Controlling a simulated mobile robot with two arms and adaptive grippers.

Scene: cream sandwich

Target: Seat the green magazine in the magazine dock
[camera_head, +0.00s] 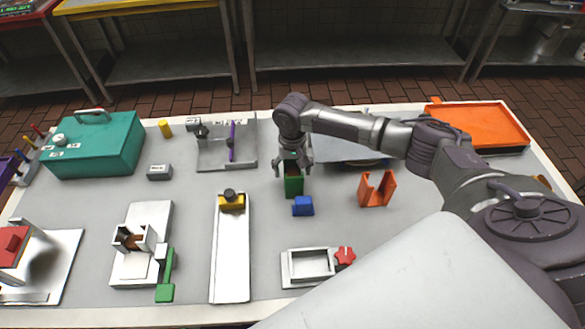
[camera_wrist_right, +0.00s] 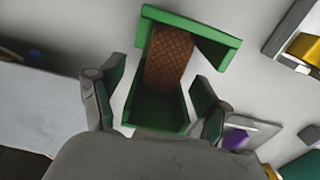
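The green magazine (camera_head: 294,188) is an upright green box near the middle of the table. In the right wrist view it (camera_wrist_right: 157,112) has an open face, with a brown textured round piece inside. My right gripper (camera_head: 292,166) is over it, pointing down. In the wrist view its two fingers (camera_wrist_right: 157,108) are spread on either side of the box, with small gaps showing, so it looks open. A white fixture with a square socket (camera_head: 133,237) and a green handle stands at front left; it may be the magazine dock, but I cannot be sure. My left gripper is not in view.
A blue block (camera_head: 303,206) sits just in front of the magazine. An orange bracket (camera_head: 377,189) is to its right. A white track with a yellow slider (camera_head: 231,202) lies to its left. A white frame with a red knob (camera_head: 345,257) is in front. A teal case (camera_head: 97,146) is back left.

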